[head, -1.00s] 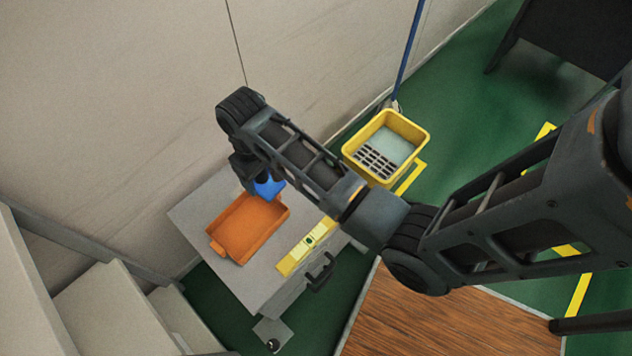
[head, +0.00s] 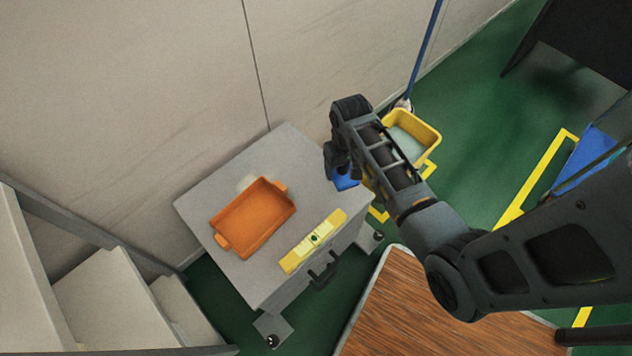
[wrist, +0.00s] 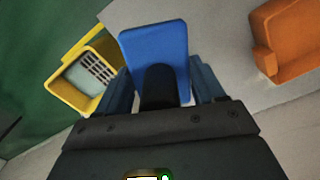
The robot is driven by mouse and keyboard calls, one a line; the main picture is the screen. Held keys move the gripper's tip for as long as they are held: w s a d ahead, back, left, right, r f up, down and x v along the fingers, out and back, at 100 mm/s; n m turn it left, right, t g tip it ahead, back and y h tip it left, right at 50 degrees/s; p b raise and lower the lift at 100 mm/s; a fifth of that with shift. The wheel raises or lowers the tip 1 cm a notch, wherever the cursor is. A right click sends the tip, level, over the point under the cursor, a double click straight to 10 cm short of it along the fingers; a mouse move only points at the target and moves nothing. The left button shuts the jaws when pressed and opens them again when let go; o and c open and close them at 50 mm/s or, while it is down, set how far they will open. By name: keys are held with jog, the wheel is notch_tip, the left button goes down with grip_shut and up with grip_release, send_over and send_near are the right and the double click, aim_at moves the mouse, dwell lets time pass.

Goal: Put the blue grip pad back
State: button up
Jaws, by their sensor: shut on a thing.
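The blue grip pad (wrist: 155,50) is a flat blue piece held between my gripper's fingers in the wrist view. In the head view the pad (head: 344,179) shows below the wrist, partly hidden by the arm. My gripper (head: 338,168) is shut on it, above the right corner of the grey cabinet top (head: 300,160). In the wrist view my gripper's fingers (wrist: 160,88) lie on both sides of the pad. I cannot tell the exact height above the cabinet.
An orange tray (head: 252,218) and a yellow spirit level (head: 313,240) lie on the cabinet top. A yellow mop bucket (head: 425,128) stands on the green floor behind my arm. Steps (head: 110,300) are at the left, and a wooden board (head: 430,310) is in front.

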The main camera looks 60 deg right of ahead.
send_over(316, 187)
notch_tip(316, 187, down, 4)
jog(key=shift+s+f+b, duration=0.1)
jog(key=shift+b, duration=0.25)
jog(key=shift+f, duration=0.2)
jog(key=shift+f+b, duration=0.4)
jog(key=shift+f, duration=1.4)
jog(key=shift+f, duration=0.15)
jog(key=o, duration=1.1)
notch_tip(316, 187, up, 12)
jog(key=p, duration=0.2)
